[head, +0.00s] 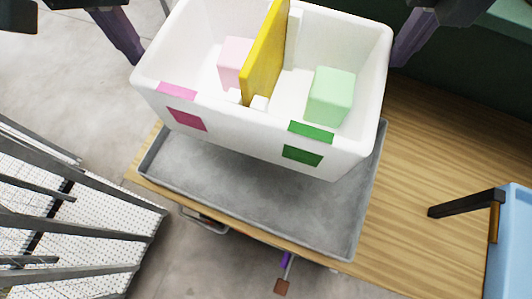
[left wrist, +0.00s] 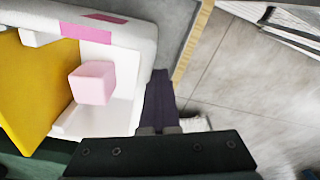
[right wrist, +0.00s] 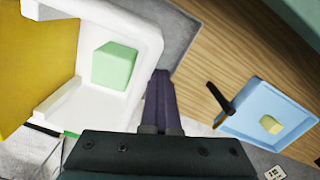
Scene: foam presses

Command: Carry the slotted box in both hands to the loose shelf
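The white slotted box (head: 240,125) fills the upper middle of the head view, above a grey tray, and looks raised off it. A yellow divider (head: 265,55) stands upright in it, with a pink block (head: 235,60) on the left and a green block (head: 331,97) on the right. My left gripper (head: 137,58) is at the box's left end, outside the wall; its purple fingers (left wrist: 160,100) are together. My right gripper (head: 395,62) is likewise at the right end, fingers (right wrist: 160,100) together. Contact with the walls is hard to see. I cannot identify the loose shelf.
The grey tray (head: 240,190) lies on a wooden table (head: 440,140). A blue tray (head: 515,240) with a dark handle (head: 465,203) is at the right; a yellow block (right wrist: 271,125) lies in it. A grey barred structure (head: 70,220) stands at the left over the floor.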

